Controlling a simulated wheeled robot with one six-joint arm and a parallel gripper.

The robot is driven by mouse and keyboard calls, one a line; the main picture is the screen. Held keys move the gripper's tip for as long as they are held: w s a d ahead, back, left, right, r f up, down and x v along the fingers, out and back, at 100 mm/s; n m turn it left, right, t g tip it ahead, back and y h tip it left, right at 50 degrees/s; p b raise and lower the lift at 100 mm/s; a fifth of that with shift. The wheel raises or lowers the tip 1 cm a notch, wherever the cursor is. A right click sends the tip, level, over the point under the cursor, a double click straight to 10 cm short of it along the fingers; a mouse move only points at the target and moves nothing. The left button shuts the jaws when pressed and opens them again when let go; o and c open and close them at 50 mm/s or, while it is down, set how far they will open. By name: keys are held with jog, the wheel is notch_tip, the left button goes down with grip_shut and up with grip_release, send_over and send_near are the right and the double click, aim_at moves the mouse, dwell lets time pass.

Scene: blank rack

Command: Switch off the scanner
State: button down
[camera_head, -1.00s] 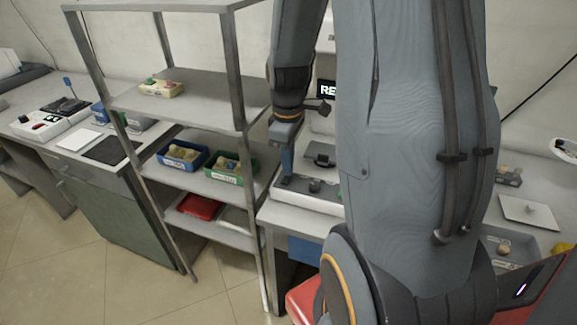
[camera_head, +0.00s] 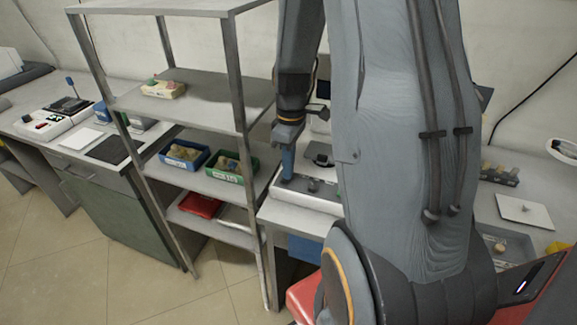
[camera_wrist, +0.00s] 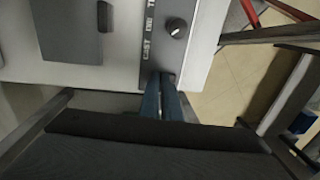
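A white device (camera_head: 310,190) with a grey top panel and a dark raised part stands on the right bench under my gripper. In the wrist view, the blue fingertips (camera_wrist: 161,76) are close together at the strip's end, below the knob. What lies under the tips is hidden, and contact is unclear.
Another white device (camera_head: 45,122) with a black top and a blue-headed lever stands on the left bench. A metal rack (camera_head: 205,95) with blue and green bins stands between the benches. A white plate (camera_head: 525,212) lies on the right. My arm blocks the middle.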

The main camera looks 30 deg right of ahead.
jog(key=shift+s+a+f, duration=0.15)
jog(key=shift+s+f, duration=0.15)
jog(key=shift+f, duration=0.1)
jog(key=shift+s+a+r+p, duration=0.1)
jog(key=shift+s+a+p, duration=0.35)
jog(key=shift+a, duration=0.25)
jog(key=shift+r+p, duration=0.45)
jog(key=shift+r, duration=0.05)
notch_tip(320, 180, up, 14)
jog(key=w+d, duration=0.1)
jog(key=shift+w+d+f, duration=0.15)
jog(key=shift+w+d, duration=0.1)
